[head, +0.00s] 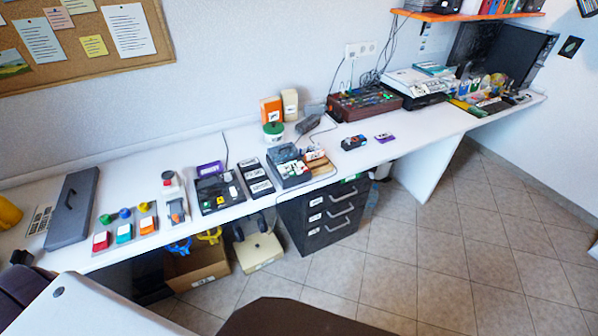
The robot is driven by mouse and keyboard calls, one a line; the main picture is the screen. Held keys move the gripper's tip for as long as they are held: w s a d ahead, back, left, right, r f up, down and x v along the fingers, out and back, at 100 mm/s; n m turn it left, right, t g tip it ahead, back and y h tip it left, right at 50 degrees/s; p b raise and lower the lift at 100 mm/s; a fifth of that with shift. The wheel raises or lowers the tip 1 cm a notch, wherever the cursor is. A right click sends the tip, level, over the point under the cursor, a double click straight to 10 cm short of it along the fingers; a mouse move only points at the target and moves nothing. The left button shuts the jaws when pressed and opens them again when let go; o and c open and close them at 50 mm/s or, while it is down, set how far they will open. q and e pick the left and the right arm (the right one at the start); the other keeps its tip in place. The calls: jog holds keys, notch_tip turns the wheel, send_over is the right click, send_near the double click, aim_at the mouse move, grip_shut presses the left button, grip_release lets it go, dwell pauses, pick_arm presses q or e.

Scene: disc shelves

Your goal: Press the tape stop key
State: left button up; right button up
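A long white desk (430,125) runs along the wall. On it a black device (215,184) with a few small coloured keys lies left of the middle. To its right is a dark box-like device (289,152) with white and green parts at its front. The key markings are too small to read, so I cannot tell which one is the tape stop key. Neither gripper can be made out in the head view, and nothing is seen touching these devices.
Red, teal and orange switches (124,234) and a grey lidded case (72,208) lie at the left. Black drawers (328,215), a cardboard box (196,266) and a cream scale-like thing (258,250) stand below the desk. The tiled floor (440,240) at the right is clear.

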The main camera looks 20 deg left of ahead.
pick_arm(q)
grip_shut()
dwell(1.2)
